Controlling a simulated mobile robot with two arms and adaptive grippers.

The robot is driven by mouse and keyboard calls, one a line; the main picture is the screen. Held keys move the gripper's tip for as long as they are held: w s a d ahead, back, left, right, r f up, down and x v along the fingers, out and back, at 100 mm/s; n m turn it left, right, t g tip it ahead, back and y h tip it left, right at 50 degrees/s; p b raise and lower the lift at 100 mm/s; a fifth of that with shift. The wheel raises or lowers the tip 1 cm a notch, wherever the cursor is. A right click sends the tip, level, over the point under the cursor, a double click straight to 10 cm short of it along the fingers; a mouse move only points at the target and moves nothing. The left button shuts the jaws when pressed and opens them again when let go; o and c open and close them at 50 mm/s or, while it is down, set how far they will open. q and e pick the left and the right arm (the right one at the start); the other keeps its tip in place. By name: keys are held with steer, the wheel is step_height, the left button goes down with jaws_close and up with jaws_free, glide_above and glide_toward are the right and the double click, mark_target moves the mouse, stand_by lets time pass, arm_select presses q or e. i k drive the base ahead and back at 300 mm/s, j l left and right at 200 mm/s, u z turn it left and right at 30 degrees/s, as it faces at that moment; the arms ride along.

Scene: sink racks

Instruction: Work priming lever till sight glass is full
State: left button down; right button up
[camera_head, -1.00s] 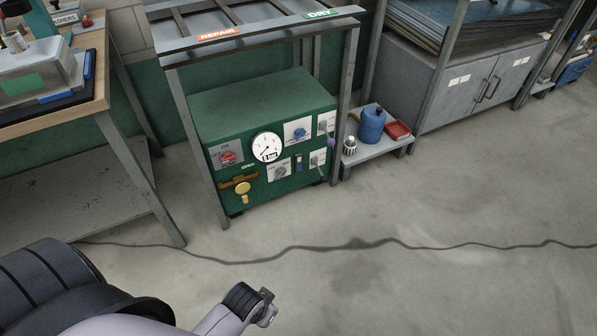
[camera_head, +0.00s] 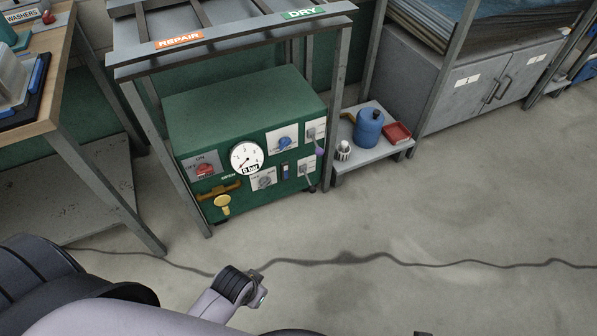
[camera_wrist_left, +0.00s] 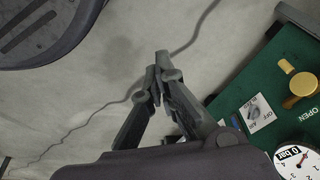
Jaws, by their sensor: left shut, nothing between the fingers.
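The green machine (camera_head: 235,105) stands on the floor under a grey metal rack. Its front carries a round white gauge (camera_head: 247,157), a red switch (camera_head: 204,170), a blue knob (camera_head: 284,143) and a brass valve handle (camera_head: 222,204). A small dark upright slot (camera_head: 285,170), perhaps the sight glass, is too small to read. A purple-tipped lever (camera_head: 320,151), perhaps the priming lever, is at the panel's right edge. My left gripper (camera_wrist_left: 158,72) is shut and empty, over the floor beside the panel. The gauge (camera_wrist_left: 296,160) and brass knob (camera_wrist_left: 303,84) also show in the left wrist view.
A low shelf (camera_head: 362,158) right of the machine holds a blue can (camera_head: 368,126) and a red tray (camera_head: 396,133). A workbench (camera_head: 60,115) stands at left. A dark cable (camera_head: 345,258) crosses the otherwise open floor in front. Rack legs flank the machine.

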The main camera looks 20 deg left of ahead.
mark_target(312, 189)
steer(key=i+l+u, duration=0.2)
steer(key=i, duration=0.3)
steer(key=i+l+u, duration=0.15)
steer(key=i, duration=0.3)
